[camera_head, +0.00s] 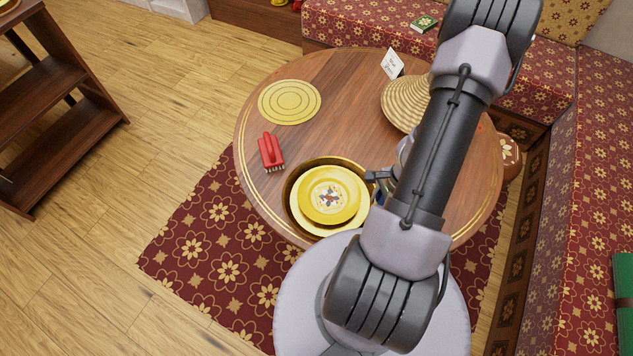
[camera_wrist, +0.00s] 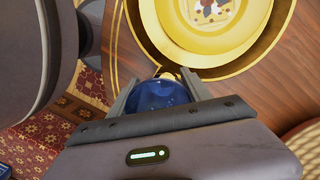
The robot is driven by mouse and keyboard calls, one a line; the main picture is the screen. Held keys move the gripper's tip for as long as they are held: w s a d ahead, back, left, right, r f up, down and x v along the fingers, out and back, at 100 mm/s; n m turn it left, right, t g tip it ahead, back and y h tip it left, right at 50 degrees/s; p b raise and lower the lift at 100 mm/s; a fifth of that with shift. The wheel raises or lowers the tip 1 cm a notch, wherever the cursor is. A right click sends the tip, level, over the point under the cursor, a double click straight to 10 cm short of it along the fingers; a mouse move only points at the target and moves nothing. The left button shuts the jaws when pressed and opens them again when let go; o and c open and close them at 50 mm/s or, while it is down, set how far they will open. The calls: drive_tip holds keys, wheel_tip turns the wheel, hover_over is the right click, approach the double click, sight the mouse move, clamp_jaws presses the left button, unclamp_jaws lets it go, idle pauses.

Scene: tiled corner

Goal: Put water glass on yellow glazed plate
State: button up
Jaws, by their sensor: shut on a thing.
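The yellow glazed plate (camera_head: 329,194) has a painted motif at its centre. It lies on a wider pale yellow plate (camera_head: 303,217) inside a round brass pan (camera_head: 290,187) near the front edge of the table. It also shows at the top of the wrist view (camera_wrist: 208,28). My gripper (camera_wrist: 157,86) is shut on a blue water glass (camera_wrist: 158,95), which sits between the two fingers beside the pan. In the head view my arm hides most of the glass. I cannot tell whether the glass touches the table.
The round wooden table (camera_head: 350,80) also holds a red brush (camera_head: 270,152), a woven yellow mat (camera_head: 289,102), a straw hat-like woven piece (camera_head: 405,103) and a small white card (camera_head: 392,63). Patterned benches stand behind and right.

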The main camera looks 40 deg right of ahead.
drive_tip(key=w+a+p, duration=0.1)
drive_tip(key=w+a, duration=0.1)
drive_tip(key=w, duration=0.3)
drive_tip(key=w+a+p, duration=0.1)
drive_tip(key=w+a, duration=0.1)
drive_tip(key=w, duration=0.2)
drive_tip(key=w+a+f, duration=0.1)
drive_tip(key=w, duration=0.4)
drive_tip(key=shift+w+a+p, duration=0.3)
drive_tip(key=shift+a+p, duration=0.1)
drive_tip(key=f+b, duration=0.1)
drive_tip(key=f, duration=0.2)
drive_tip(key=f+b, duration=0.1)
drive_tip(key=shift+w+a+f+b, duration=0.1)
drive_tip(key=shift+w+f+b, duration=0.1)
drive_tip(key=shift+w+b, duration=0.15)
drive_tip(key=shift+r, duration=0.2)
drive_tip(key=shift+c, duration=0.8)
drive_tip(key=shift+f, duration=0.15)
drive_tip(key=o, duration=1.6)
drive_tip(key=shift+o, duration=0.3)
